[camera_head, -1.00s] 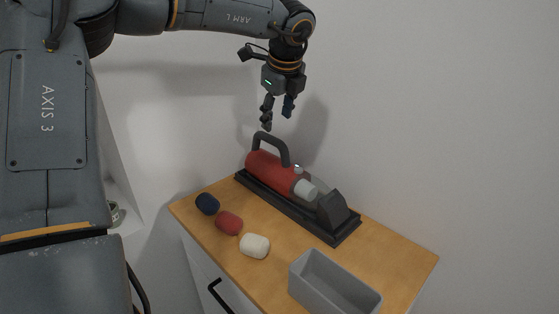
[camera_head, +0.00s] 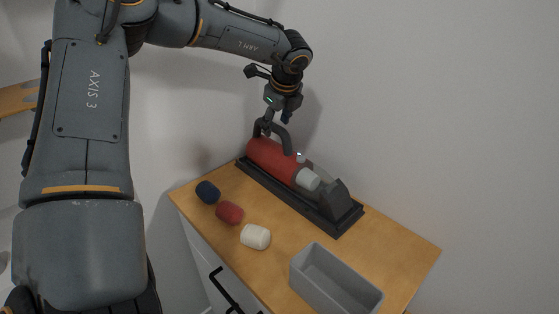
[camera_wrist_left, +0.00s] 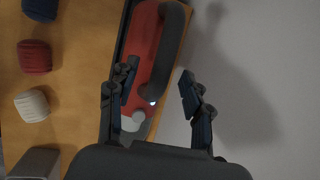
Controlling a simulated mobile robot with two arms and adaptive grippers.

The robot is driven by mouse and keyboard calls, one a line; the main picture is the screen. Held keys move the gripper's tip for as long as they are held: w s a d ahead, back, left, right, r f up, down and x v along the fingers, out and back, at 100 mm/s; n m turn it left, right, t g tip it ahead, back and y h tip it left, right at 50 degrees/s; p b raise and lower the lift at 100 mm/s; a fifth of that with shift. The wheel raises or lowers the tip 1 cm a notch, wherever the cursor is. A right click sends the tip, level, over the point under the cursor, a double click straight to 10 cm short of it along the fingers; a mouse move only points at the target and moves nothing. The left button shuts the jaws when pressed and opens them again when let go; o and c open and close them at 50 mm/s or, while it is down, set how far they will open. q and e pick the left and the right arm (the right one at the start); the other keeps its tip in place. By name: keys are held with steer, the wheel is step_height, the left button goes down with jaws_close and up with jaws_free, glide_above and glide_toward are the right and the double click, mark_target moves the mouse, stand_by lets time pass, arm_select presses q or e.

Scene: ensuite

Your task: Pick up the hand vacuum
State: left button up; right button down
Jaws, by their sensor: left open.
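The hand vacuum (camera_head: 275,157) has a red body, a dark looped handle (camera_head: 284,139) and a dark nozzle. It lies in a black tray-like base (camera_head: 284,195) at the back of the wooden cabinet top, against the wall. My left gripper (camera_head: 272,128) is at the handle end, pointing down. In the left wrist view the vacuum (camera_wrist_left: 145,50) and its handle (camera_wrist_left: 165,50) show between and beyond the open fingers of my left gripper (camera_wrist_left: 158,98). I cannot tell whether a finger touches the handle. My right gripper does not show.
A dark blue roll (camera_head: 207,192), a red roll (camera_head: 229,213) and a white roll (camera_head: 255,237) lie in a row along the front left of the top (camera_head: 385,245). A grey open bin (camera_head: 335,283) stands at the front right. The wall is close behind the vacuum.

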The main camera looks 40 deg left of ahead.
mark_target(276, 125)
arm_select(q)
steer(key=x, duration=0.3)
steer(key=shift+w+a+f+p, duration=0.15)
steer(key=shift+w+a+p, duration=0.1)
steer(key=shift+p, duration=0.1)
steer(key=shift+f, duration=0.1)
steer(key=shift+s+d, duration=0.1)
steer(key=shift+s, duration=0.05)
steer(key=shift+c, duration=0.3)
jaws_close()
steer(key=shift+r, duration=0.2)
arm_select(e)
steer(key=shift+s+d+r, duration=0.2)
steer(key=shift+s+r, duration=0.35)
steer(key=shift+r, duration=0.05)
